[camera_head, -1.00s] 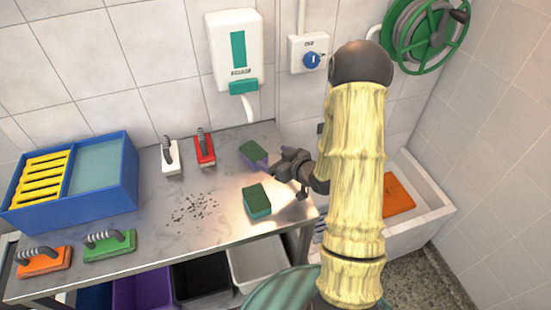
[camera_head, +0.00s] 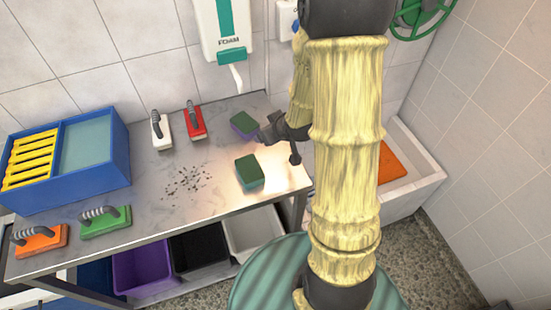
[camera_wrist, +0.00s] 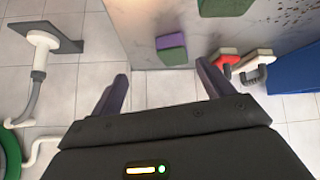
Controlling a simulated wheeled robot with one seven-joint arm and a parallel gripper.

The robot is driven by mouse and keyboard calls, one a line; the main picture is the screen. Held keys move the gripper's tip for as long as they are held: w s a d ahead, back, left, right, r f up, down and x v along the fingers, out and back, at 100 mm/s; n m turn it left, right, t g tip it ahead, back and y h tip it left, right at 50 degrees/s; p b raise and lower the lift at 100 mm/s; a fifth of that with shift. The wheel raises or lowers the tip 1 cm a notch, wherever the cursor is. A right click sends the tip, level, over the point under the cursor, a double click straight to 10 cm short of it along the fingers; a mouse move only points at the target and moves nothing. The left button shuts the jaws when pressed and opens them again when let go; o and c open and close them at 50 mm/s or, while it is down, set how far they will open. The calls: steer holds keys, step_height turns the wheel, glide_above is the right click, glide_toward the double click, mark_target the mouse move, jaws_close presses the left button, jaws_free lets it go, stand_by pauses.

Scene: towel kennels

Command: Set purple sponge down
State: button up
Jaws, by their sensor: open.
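The purple sponge (camera_head: 243,124), with a green top, lies on the metal table (camera_head: 215,150) toward its back right. It also shows in the wrist view (camera_wrist: 171,47), beyond the fingertips and apart from them. My gripper (camera_head: 264,135) is just right of the sponge in the head view, low over the table's right end. In the wrist view my gripper (camera_wrist: 163,72) has its two fingers spread with nothing between them.
A teal sponge with a green top (camera_head: 249,172) lies nearer the front. White (camera_head: 161,132) and red (camera_head: 195,122) handled brushes stand at the back; green (camera_head: 105,222) and orange (camera_head: 38,240) ones at front left. A blue tray (camera_head: 110,180) is left. Bins stand below.

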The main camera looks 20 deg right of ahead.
steer(key=s+a+r+m+g, duration=0.1)
steer(key=s+a+r+g, duration=0.1)
steer(key=s, duration=0.5)
steer(key=s+a+r+m+g, duration=0.2)
steer(key=s+r+g, duration=0.1)
steer(key=s, duration=0.5)
steer(key=shift+a+r+g+h, duration=0.3)
steer(key=shift+r+g+h, duration=0.1)
steer(key=shift+r, duration=0.15)
